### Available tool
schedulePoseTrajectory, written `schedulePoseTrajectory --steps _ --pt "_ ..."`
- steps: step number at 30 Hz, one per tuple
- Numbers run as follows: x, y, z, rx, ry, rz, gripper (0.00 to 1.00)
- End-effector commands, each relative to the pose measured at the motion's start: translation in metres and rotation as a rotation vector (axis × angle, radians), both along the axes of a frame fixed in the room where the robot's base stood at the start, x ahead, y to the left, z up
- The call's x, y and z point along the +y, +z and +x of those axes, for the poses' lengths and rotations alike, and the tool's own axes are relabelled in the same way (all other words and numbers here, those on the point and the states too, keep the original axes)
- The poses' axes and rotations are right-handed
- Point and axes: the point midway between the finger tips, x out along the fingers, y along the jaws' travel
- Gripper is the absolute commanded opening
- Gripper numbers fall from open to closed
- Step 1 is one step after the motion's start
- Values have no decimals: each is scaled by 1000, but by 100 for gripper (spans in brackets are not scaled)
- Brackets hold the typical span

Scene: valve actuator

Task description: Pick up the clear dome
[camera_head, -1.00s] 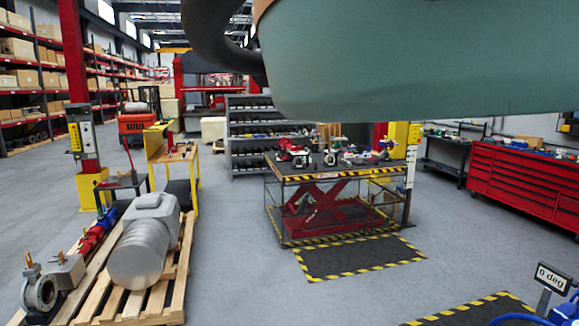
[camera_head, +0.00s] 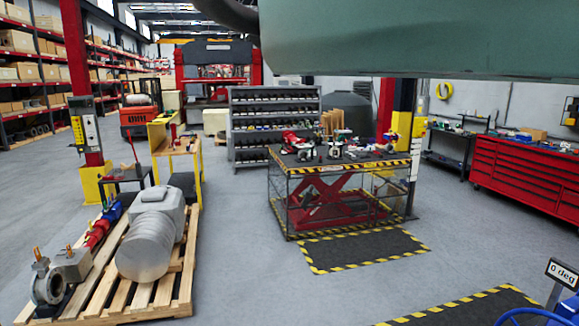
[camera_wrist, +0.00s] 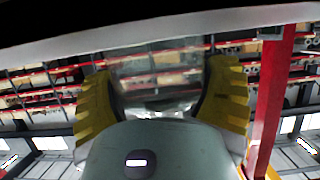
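In the wrist view, my gripper (camera_wrist: 160,88) shows two yellow ridged fingers standing apart, left and right of the grey palm. A see-through, faintly hazy shape, which looks like the clear dome (camera_wrist: 157,72), fills the gap between them and seems to touch both. The shelves behind show through it, so its full outline is hard to make out. My gripper does not show in the head view, and I cannot make out a dome there.
A lift table (camera_head: 340,165) with small parts on top stands ahead. A pallet (camera_head: 180,285) with a large grey actuator (camera_head: 150,240) lies at left. A grey shelf rack (camera_head: 240,125) stands behind, a red tool cabinet (camera_head: 520,185) at right.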

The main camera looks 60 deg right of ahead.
Motion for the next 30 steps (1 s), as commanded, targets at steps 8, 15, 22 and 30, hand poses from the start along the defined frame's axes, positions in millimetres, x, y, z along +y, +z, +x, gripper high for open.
schedulePoseTrajectory --steps 8,15,22,30 --pt "0 0 0 1 0 -1 38" --pt "0 0 0 1 0 -1 33" --pt "1 15 0 -2 2 0 33" --pt "0 73 0 -9 -1 5 33"
